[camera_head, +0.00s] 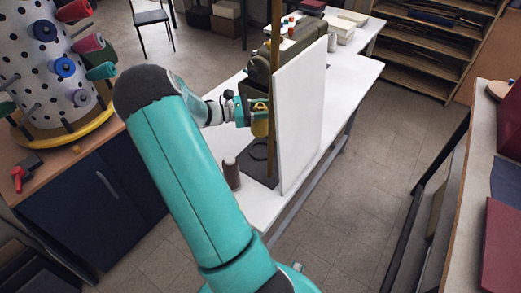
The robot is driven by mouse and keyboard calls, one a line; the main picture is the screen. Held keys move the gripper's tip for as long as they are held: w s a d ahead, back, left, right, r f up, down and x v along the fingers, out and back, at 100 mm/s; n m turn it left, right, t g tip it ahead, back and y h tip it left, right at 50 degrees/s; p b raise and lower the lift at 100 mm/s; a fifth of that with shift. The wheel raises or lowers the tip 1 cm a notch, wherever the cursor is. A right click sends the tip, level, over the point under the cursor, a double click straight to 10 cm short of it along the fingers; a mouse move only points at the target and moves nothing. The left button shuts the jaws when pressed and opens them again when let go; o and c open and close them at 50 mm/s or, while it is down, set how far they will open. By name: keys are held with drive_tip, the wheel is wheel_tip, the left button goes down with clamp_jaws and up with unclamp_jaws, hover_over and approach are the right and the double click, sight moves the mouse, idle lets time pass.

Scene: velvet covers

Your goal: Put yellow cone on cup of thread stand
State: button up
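A small yellow cone (260,128) is at the fingertips of my gripper (250,112), over the white table. My gripper appears shut on it, though the fingers are small and partly hidden. Below the cone is a dark flat base (256,167) with a black ring (259,150) on it, which looks like the thread stand and its cup. The cone appears above the ring and apart from it. A tall brown rod rises just right of the cone.
A white upright panel (302,115) stands close to the right of the gripper. A dark brown spool (231,173) stands left of the base. A dotted white drum with colored spools (50,70) is at the left. A dark green machine (296,48) stands behind the panel.

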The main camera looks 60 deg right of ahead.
sight(267, 123)
wheel_tip(267, 123, down, 6)
drive_tip(key=shift+r, duration=0.25)
drive_tip(key=shift+s+f, duration=0.2)
drive_tip(key=shift+f, duration=0.1)
drive_tip(key=shift+w+f, duration=0.1)
drive_tip(key=shift+f, duration=1.7)
drive_tip(key=shift+f, duration=0.2)
drive_tip(key=o, duration=1.3)
drive_tip(key=shift+c, duration=0.2)
drive_tip(key=shift+r, duration=0.1)
